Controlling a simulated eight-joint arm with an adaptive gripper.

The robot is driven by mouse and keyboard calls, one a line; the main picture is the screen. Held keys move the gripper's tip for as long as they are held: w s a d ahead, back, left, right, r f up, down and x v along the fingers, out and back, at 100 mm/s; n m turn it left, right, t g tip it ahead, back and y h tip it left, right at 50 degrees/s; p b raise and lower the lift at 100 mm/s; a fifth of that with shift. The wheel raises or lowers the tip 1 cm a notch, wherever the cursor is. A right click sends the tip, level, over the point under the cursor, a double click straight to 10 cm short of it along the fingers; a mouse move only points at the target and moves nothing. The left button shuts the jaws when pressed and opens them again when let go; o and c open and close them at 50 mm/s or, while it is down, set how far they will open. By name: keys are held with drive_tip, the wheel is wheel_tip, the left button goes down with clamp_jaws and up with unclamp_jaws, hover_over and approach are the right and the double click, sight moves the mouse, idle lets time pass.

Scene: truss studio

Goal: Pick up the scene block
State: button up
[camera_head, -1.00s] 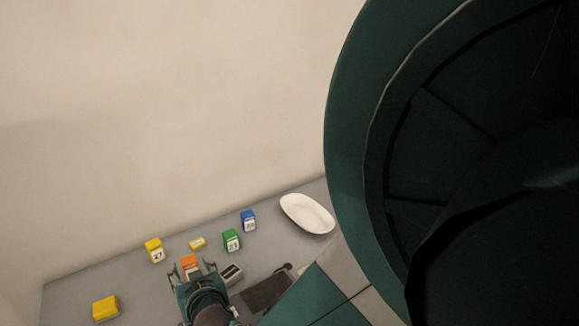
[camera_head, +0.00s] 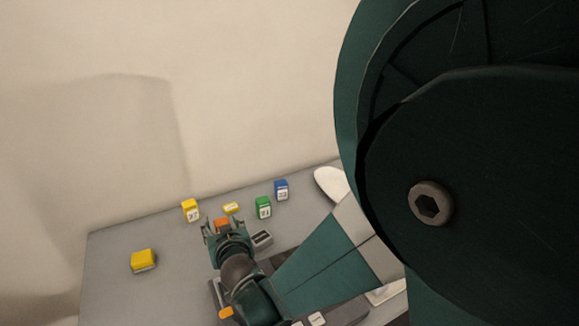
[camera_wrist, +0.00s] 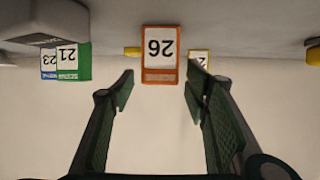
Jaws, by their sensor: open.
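An orange block (camera_head: 222,222) stands on the grey table, partly hidden behind my gripper in the head view. In the wrist view the orange block (camera_wrist: 161,52) appears upside down, with a white label marked 26. My gripper (camera_wrist: 160,85) is open, with one finger on each side of the block in the picture. The fingertips seem short of it, and I see no contact. A green block (camera_head: 263,207) marked 21 and a blue block (camera_head: 281,189) stand to the right. A yellow block (camera_head: 190,210) stands to the left. The small lettering is hard to read.
A small flat yellow piece (camera_head: 231,208) lies behind the orange block. A grey item (camera_head: 262,239) is close on its right. A larger yellow block (camera_head: 143,261) lies far left, and a white dish (camera_head: 330,181) is far right. The table's left part is mostly clear.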

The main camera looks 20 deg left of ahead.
idle(0.3)
drive_tip(key=c, duration=1)
drive_tip(key=shift+r, duration=0.15)
drive_tip(key=shift+r+p, duration=1.4)
drive_tip(key=shift+r, duration=3.45)
